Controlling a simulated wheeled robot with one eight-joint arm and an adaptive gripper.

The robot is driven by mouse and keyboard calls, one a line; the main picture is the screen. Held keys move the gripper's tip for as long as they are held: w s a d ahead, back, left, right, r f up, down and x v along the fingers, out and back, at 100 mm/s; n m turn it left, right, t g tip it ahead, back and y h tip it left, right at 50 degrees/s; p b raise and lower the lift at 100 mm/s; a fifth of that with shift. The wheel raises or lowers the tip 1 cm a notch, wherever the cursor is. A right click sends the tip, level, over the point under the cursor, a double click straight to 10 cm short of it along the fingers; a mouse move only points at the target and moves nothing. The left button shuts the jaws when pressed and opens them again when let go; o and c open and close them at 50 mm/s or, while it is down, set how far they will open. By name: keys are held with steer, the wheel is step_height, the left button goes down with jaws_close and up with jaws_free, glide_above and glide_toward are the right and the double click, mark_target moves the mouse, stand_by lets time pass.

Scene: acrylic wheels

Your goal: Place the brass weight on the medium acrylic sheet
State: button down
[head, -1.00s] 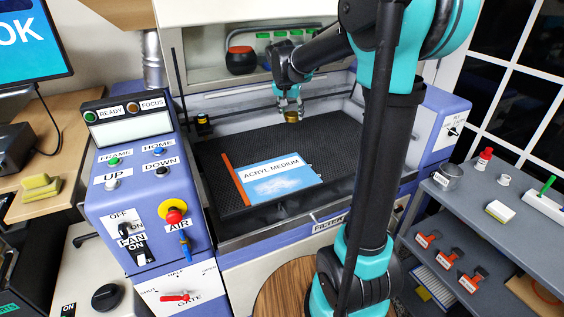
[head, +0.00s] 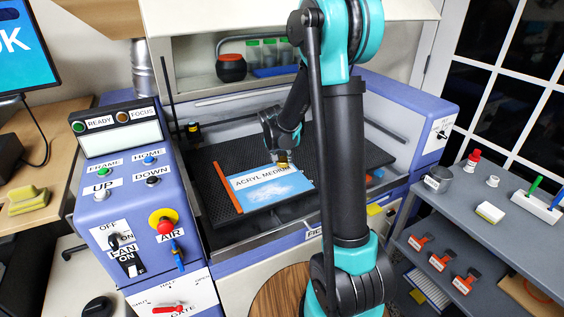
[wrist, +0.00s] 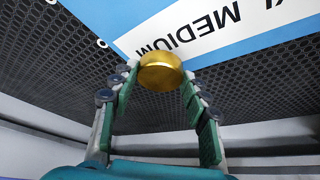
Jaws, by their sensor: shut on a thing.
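The medium acrylic sheet (head: 270,187) lies on the black honeycomb bed of the machine, blue with a white strip lettered "ACRYL MEDIUM". The brass weight (wrist: 161,71) is a short round gold disc between my fingertips. My gripper (wrist: 160,82) is shut on it. In the wrist view the weight overlaps the lettered edge of the sheet (wrist: 235,30). In the head view the weight (head: 282,158) is at the sheet's far edge, close to the bed; I cannot tell whether it touches the sheet. My arm partly blocks the bed's right side.
An orange bar (head: 228,187) lies along the sheet's left edge. The honeycomb bed (head: 215,158) has bare room around the sheet. The control panel (head: 130,190) stands left of the bed. A grey shelf (head: 480,205) with small items stands at right.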

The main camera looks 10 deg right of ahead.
steer(key=shift+f, duration=0.6)
steer(key=c, duration=0.8)
jaws_free()
steer(key=shift+f, duration=0.1)
steer(key=shift+o, duration=0.2)
steer(key=v, duration=1.2)
steer(key=s+d+f+n, duration=0.1)
steer(key=s+d+f, duration=0.1)
steer(key=s, duration=0.7)
steer(key=s+d+f+n+y, duration=0.1)
steer(key=s+f, duration=0.3)
steer(key=s, duration=0.4)
steer(key=s+d+f+n+y, duration=0.1)
steer(key=s+d+f+n, duration=0.2)
steer(key=s, duration=0.6)
steer(key=shift+s, duration=0.3)
